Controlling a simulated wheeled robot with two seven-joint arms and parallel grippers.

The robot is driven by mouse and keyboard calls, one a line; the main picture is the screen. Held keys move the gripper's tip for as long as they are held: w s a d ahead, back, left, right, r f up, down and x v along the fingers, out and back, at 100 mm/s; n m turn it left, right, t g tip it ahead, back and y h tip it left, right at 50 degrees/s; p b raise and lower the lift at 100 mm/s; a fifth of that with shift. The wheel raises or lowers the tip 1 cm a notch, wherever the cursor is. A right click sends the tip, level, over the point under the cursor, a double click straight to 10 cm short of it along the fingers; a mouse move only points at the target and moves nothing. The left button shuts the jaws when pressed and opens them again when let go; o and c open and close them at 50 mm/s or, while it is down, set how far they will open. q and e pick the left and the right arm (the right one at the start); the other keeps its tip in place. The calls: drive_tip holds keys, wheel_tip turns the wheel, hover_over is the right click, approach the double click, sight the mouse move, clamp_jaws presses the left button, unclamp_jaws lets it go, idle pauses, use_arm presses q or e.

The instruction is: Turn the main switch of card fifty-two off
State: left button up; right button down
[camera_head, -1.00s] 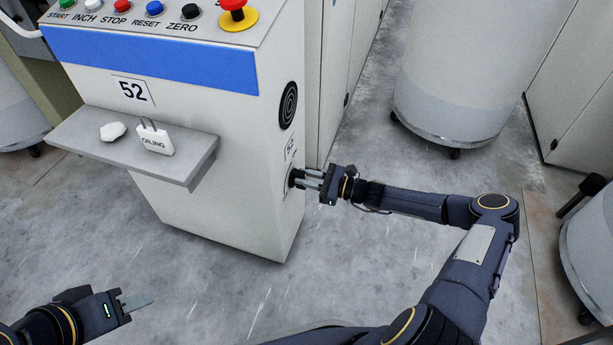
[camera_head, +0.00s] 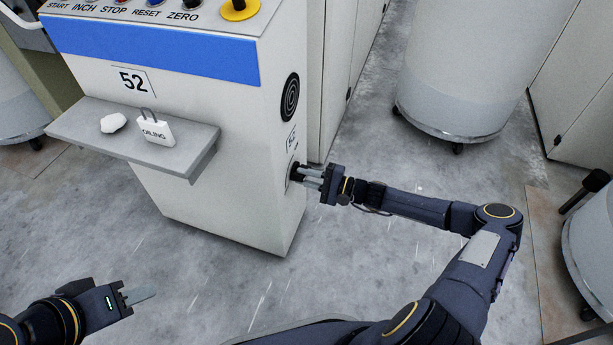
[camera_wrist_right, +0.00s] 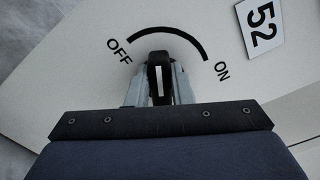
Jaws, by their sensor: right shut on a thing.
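The main switch of card fifty-two is a black handle (camera_wrist_right: 160,72) on the side face of the machine cabinet (camera_head: 232,200). In the right wrist view it stands between the OFF lettering on the left and the ON lettering on the right, under a black arc; its exact setting is hard to tell. My right gripper (camera_head: 308,178) is shut on this handle, with one finger on each side of it. In the head view the gripper mostly hides the switch. My left gripper (camera_head: 140,295) hangs away from the cabinet at lower left, and its finger gap is not visible.
A shelf (camera_head: 95,140) juts from the cabinet's front, carrying a white lump (camera_head: 113,123) and an OILING tag (camera_head: 156,130). A row of buttons sits above. Large grey cans (camera_head: 465,80) stand at the right. The floor before the cabinet is clear.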

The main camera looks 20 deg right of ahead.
drive_tip(key=n+b, duration=0.1)
drive_tip(key=n, duration=0.1)
drive_tip(key=f+n, duration=0.1)
drive_tip(key=n, duration=0.2)
drive_tip(key=shift+s+a+b, duration=0.1)
drive_tip(key=shift+b, duration=0.3)
idle(0.4)
drive_tip(key=c, duration=1.3)
unclamp_jaws()
drive_tip(key=p+v, duration=0.2)
drive_tip(key=v, duration=0.5)
drive_tip(key=shift+s+d, duration=0.25)
drive_tip(key=shift+d, duration=0.1)
